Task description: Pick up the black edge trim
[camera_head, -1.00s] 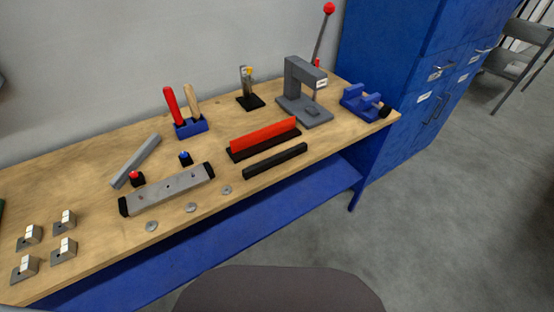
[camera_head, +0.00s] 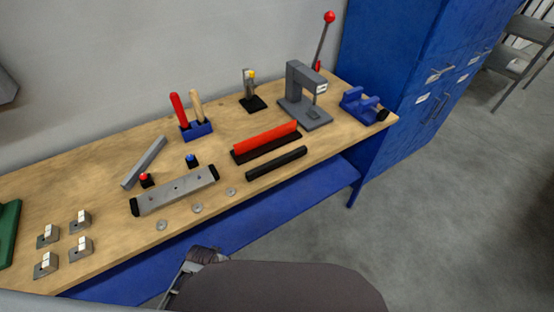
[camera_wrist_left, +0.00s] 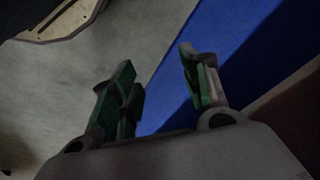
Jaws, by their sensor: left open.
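The black edge trim (camera_head: 276,163) is a long, straight black bar. It lies on the workbench (camera_head: 110,250) near its front edge, in front of a red bar on a black base (camera_head: 266,144). My left gripper (camera_wrist_left: 160,78) is open and empty in the left wrist view, its two green-padded fingers apart. The trim cannot be made out in that view. In the head view, part of my left arm's end shows low, below the bench's front edge and well apart from the trim. My right gripper is not in view.
A grey plate with black ends (camera_head: 176,190) and several washers lie left of the trim. A grey press (camera_head: 304,95) and blue vise (camera_head: 364,105) stand behind right. A blue shelf (camera_head: 240,219) is under the bench. Blue cabinets (camera_head: 415,70) stand at right.

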